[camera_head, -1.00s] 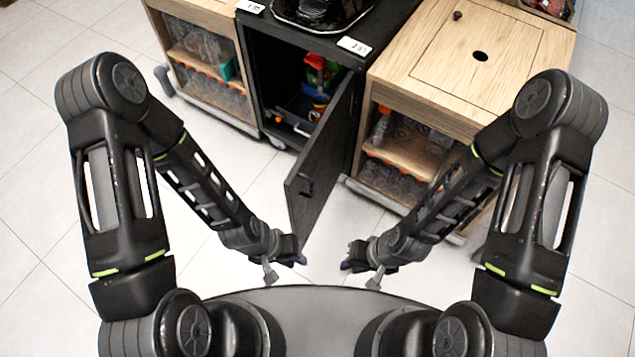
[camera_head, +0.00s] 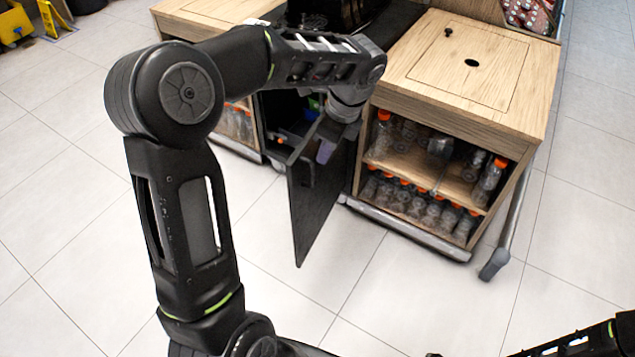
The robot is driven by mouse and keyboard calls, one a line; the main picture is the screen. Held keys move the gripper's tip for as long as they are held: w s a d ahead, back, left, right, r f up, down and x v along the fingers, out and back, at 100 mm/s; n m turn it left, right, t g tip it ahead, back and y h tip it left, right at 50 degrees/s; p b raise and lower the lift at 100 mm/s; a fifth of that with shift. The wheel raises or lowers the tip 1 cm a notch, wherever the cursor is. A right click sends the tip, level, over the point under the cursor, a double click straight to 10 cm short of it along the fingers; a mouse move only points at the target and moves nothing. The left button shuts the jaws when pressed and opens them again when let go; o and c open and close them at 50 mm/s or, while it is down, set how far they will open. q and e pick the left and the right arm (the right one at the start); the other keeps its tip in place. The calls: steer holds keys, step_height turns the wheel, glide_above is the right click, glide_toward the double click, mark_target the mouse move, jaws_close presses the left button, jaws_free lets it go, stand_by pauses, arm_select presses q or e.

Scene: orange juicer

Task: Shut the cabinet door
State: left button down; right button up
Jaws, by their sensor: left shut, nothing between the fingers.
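The black cabinet (camera_head: 276,118) stands between two wooden cabinets, and its dark door (camera_head: 318,205) is open, swung out toward me. The door's free edge is at the left and its hinge side is at the right, near the right wooden cabinet. My left gripper (camera_head: 325,152) is shut and empty, pointing down in front of the upper part of the door face. I cannot tell whether it touches the door. My left arm covers part of the cabinet's top and opening. Part of my right arm shows at the bottom right; its gripper is out of view.
The right wooden cabinet (camera_head: 470,72) holds several bottles with orange caps on its shelves and has a grey wheeled rail at its base. The left wooden cabinet (camera_head: 215,10) is partly hidden by my left arm. The tiled floor (camera_head: 400,290) in front is clear.

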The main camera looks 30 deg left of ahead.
mark_target(300, 172)
arm_select(q)
steer(key=shift+f, duration=0.1)
steer(key=shift+s+a+f+b, duration=0.15)
steer(key=shift+a+f+b, duration=0.2)
steer(key=shift+a+f, duration=1)
steer(key=shift+s+a+f+b, duration=0.25)
steer(key=shift+a+f, duration=0.55)
steer(key=shift+f, duration=1.05)
steer(key=shift+s+a+f+b, duration=0.1)
steer(key=shift+a+f+b, duration=0.3)
steer(key=shift+a+f, duration=0.95)
steer(key=shift+d+f, duration=0.2)
steer(key=shift+d, duration=0.05)
